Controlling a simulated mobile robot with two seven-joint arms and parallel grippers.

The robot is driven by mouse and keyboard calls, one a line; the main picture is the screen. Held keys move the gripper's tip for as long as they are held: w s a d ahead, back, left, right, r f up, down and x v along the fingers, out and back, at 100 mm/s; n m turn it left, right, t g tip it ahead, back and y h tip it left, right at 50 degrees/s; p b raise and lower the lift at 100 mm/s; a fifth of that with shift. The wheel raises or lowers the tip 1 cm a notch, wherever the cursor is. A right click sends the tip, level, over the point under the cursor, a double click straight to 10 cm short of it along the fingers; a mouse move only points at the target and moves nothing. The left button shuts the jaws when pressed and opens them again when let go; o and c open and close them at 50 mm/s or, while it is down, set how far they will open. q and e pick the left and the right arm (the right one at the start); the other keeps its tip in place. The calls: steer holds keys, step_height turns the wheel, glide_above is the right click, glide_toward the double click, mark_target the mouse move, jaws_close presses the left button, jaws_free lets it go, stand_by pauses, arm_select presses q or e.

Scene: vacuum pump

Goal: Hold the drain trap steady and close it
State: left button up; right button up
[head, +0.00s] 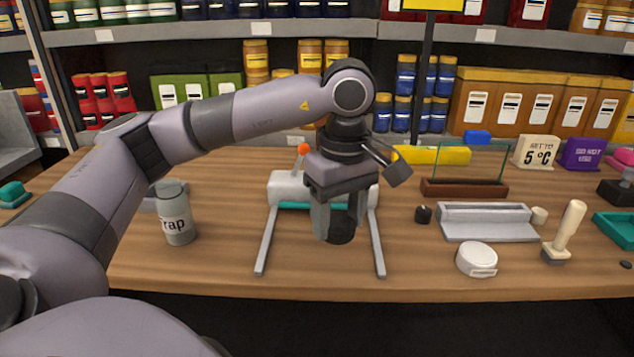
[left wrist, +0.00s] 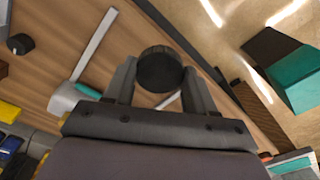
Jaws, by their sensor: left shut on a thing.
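A grey canister (head: 175,215) with a white label ending in "rap" stands upright on the wooden table at the left in the head view. I take it to be the drain trap. My left gripper (head: 339,222) is well to its right, pointing down in front of a pale device. It is shut on a dark round cap (head: 341,233). In the left wrist view the black cap (left wrist: 159,69) sits between the two fingers. I cannot tell whether the cap hangs clear of the table or touches it. My right gripper is not in view.
The pale device (head: 285,187) has a teal strip and two grey legs reaching forward around my gripper. The front-left table is clear.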

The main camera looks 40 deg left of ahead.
arm_select(q)
steer(key=shift+d+f+m, duration=1.3)
steer(key=shift+f+m, duration=0.7)
steer(key=shift+m, duration=0.4)
steer(key=shift+d+f+m, duration=1.25)
steer(key=shift+f+m, duration=0.8)
steer(key=shift+m, duration=0.35)
steer(key=shift+d+f+m, duration=1.3)
steer(key=shift+f+m, duration=0.7)
steer(key=shift+m, duration=0.4)
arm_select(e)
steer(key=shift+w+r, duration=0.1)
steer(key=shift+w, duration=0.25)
